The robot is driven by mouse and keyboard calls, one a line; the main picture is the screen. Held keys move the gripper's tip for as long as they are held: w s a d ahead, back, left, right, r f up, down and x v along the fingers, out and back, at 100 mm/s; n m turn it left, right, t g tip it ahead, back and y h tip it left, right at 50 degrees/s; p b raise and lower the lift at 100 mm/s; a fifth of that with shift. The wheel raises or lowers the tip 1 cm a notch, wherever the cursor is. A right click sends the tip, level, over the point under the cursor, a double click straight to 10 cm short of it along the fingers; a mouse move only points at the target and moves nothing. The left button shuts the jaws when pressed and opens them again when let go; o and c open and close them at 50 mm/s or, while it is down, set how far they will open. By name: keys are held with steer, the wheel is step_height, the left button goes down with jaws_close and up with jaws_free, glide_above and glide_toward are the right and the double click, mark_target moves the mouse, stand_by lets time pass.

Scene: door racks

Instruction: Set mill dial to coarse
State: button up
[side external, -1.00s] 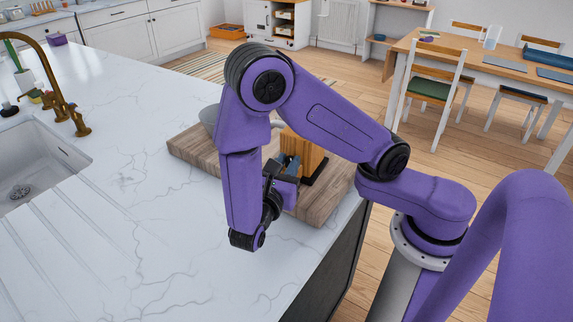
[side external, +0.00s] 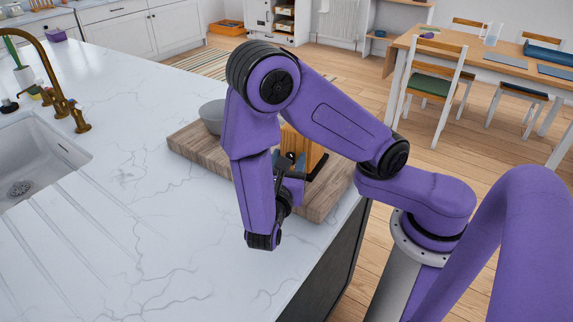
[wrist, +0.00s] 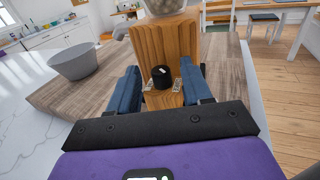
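The mill is a wooden block body (wrist: 165,45) with a pale rounded top, standing on a wooden board; in the side view its wood (side external: 305,155) is partly hidden by my arm. A black dial (wrist: 161,77) sits on the mill's near face, low down, with small pale labels to its left and right. My gripper (wrist: 163,85) is open, its two blue fingers on either side of the dial with gaps to it. In the side view the gripper (side external: 287,160) is close to the mill and mostly hidden by my wrist.
A grey bowl (wrist: 73,61) stands on the board (side external: 190,148) left of the mill; it also shows in the side view (side external: 212,117). The white marble counter (side external: 150,220) is clear in front of the board. A sink (side external: 35,160) is at the far left.

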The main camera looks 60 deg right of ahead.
steer(key=v, duration=1.7)
steer(key=shift+a, duration=0.25)
steer(key=shift+s, duration=0.1)
steer(key=s+d+r+m+g+y, duration=0.1)
steer(key=s+d+m+g+y, duration=0.2)
steer(key=d+y, duration=0.4)
steer(key=s+d+r+m+g+y, duration=0.2)
steer(key=s+d+m+y, duration=0.3)
steer(key=d+y, duration=0.3)
steer(key=shift+s+d+r+m+g+y, duration=0.2)
steer(key=shift+r+m+g+y, duration=0.1)
steer(key=shift+m+g+y, duration=0.6)
